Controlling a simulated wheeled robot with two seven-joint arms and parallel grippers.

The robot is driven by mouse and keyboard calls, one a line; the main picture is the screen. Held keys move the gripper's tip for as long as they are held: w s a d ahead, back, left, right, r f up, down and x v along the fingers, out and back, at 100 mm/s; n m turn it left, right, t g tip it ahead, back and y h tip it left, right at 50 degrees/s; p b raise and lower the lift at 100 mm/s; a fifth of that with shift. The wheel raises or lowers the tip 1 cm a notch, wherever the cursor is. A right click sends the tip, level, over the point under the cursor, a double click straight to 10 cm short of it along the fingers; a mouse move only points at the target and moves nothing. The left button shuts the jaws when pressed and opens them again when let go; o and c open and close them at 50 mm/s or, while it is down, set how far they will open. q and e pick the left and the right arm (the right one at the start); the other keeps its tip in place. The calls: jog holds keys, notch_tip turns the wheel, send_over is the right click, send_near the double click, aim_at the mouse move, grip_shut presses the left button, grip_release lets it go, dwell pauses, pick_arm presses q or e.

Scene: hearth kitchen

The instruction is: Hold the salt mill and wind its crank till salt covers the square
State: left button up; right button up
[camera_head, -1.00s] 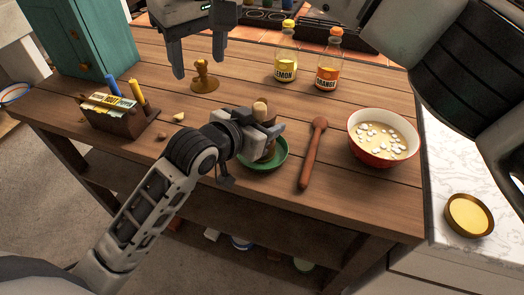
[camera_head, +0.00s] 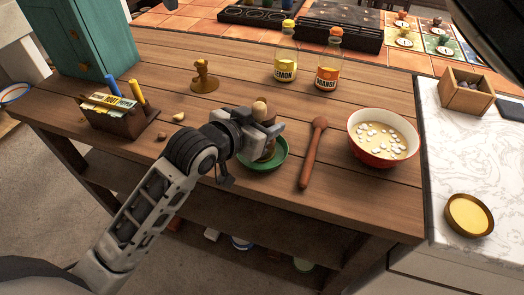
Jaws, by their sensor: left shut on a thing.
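The salt mill (camera_head: 264,118), brown with a pale round knob on top, stands upright in my left gripper (camera_head: 266,137). The gripper is shut around its body, hiding much of it. The mill is at a green saucer (camera_head: 278,160); I cannot tell whether its foot touches the saucer. The crank is not clear apart from the pale knob, and I cannot make out the square or any salt on it. My right gripper is out of view; a dark part of my right arm shows at the top right corner.
Lemon (camera_head: 286,55) and orange (camera_head: 329,65) bottles and a brown knobbed object (camera_head: 204,78) stand behind. A box of packets (camera_head: 122,124) is left.

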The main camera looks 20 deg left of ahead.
pick_arm(q)
jog(key=shift+r, duration=0.1)
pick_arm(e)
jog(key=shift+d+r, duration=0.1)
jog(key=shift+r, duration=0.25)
pick_arm(q)
jog(key=o, duration=1.2)
jog(key=shift+c, duration=0.2)
jog(key=p+v, duration=0.6)
jog(key=v, duration=1)
jog(key=shift+p, duration=0.3)
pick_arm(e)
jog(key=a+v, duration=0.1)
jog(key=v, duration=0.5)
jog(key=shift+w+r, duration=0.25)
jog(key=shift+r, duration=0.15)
pick_arm(q)
jog(key=shift+s+f, duration=0.1)
jog(key=shift+f, duration=0.1)
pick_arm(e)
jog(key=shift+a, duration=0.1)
